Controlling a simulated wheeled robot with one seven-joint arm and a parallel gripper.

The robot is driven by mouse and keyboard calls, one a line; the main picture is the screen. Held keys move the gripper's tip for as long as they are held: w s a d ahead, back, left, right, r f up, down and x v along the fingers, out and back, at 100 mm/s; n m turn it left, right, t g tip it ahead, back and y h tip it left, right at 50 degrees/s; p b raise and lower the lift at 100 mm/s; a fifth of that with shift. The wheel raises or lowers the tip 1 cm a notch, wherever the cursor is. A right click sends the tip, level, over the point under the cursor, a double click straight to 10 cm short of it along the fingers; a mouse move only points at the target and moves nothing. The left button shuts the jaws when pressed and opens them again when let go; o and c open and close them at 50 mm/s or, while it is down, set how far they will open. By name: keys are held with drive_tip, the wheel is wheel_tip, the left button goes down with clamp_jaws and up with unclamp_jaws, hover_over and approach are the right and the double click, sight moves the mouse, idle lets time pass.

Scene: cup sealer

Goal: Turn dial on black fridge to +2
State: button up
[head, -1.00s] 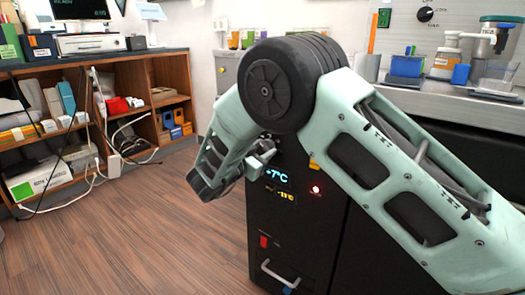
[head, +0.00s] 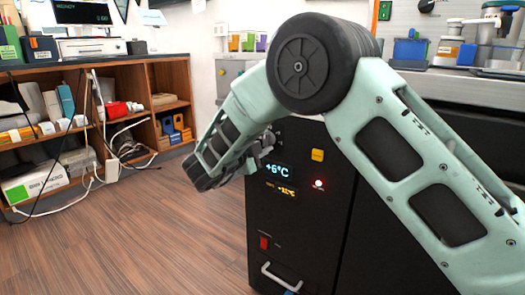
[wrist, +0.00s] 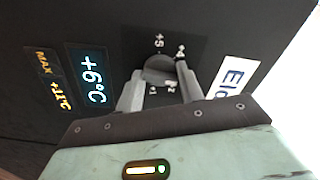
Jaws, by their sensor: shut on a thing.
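The black fridge (head: 300,225) stands in front of me, with a lit display (head: 277,169) reading +6°C. In the wrist view the display (wrist: 91,80) also reads +6°C, beside a smaller amber one. The dial (wrist: 158,70) is a dark round knob with white number marks around it, partly hidden by my fingers; +5 and +4 can be read. My gripper (wrist: 160,80) is shut on the dial, one finger on each side. In the head view my gripper (head: 262,143) is at the fridge's upper left front, and the dial is hidden there.
A wooden shelf unit (head: 140,80) stands at left. The floor (head: 150,230) between is clear.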

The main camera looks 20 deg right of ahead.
drive_tip(key=m+b, duration=0.4)
drive_tip(key=shift+f+m+b, duration=0.3)
drive_tip(key=shift+f+b, duration=0.05)
drive_tip(key=shift+b, duration=0.05)
drive_tip(key=m+b, duration=0.3)
drive_tip(key=shift+r+m+b, duration=0.2)
drive_tip(key=shift+m+b, duration=0.4)
drive_tip(key=shift+b, duration=0.35)
drive_tip(key=shift+r, duration=0.1)
drive_tip(key=o, duration=1)
drive_tip(key=shift+a, duration=0.1)
drive_tip(key=p+v, duration=0.5)
drive_tip(key=v, duration=1.2)
drive_tip(key=shift+s, duration=0.15)
drive_tip(key=shift+a, duration=0.1)
